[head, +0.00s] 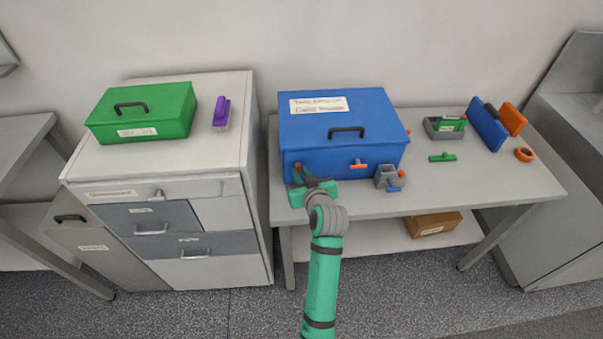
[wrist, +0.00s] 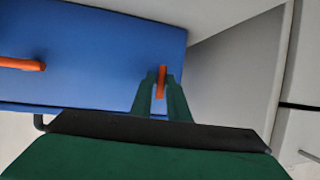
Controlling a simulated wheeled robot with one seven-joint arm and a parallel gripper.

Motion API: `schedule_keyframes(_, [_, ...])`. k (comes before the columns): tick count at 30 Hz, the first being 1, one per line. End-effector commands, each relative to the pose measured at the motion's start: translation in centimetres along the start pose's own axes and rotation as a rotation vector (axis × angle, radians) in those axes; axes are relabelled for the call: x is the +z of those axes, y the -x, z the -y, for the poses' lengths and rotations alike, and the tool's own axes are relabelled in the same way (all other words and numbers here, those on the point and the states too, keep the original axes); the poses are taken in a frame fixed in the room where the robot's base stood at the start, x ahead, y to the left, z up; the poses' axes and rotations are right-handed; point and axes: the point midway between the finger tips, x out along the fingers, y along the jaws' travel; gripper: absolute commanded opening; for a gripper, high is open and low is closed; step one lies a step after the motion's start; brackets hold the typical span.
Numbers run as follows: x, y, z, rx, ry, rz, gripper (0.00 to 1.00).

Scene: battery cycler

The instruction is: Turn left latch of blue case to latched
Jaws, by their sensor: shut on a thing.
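The blue case (head: 340,125) stands on the table with its lid down and a black handle on top. Its left latch (head: 297,168) is a small orange lever on the front face, partly hidden by my gripper in the head view. My gripper (head: 299,178) is at the front left of the case. In the wrist view, my gripper's green fingers (wrist: 162,88) are shut on the orange left latch (wrist: 161,76), which stands upright in that picture between them. A second orange latch (head: 358,164) lies roughly level on the case front; it also shows in the wrist view (wrist: 22,63).
A grey block with a blue part (head: 390,179) stands close to the case's right front. A green case (head: 143,112) and a purple brush (head: 221,113) rest on the left cabinet (head: 165,167). The table (head: 480,185) is clear at front right.

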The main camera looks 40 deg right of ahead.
Motion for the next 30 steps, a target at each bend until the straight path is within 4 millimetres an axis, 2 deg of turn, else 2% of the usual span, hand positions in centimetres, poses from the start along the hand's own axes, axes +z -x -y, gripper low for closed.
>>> schedule_keyframes(1, [0.4, -0.2, 0.8, -0.019, -0.005, 0.009, 0.0])
schedule_keyframes(15, [0.2, -0.3, 1.0, -0.027, -0.014, 0.003, 0.0])
schedule_keyframes(16, [0.2, -0.3, 1.0, -0.026, -0.015, 0.003, 0.2])
schedule_keyframes(17, [0.2, -0.3, 0.9, -0.025, -0.015, 0.003, 0.27])
schedule_keyframes(30, [0.0, 0.0, 0.0, -0.009, -0.017, -0.003, 0.29])
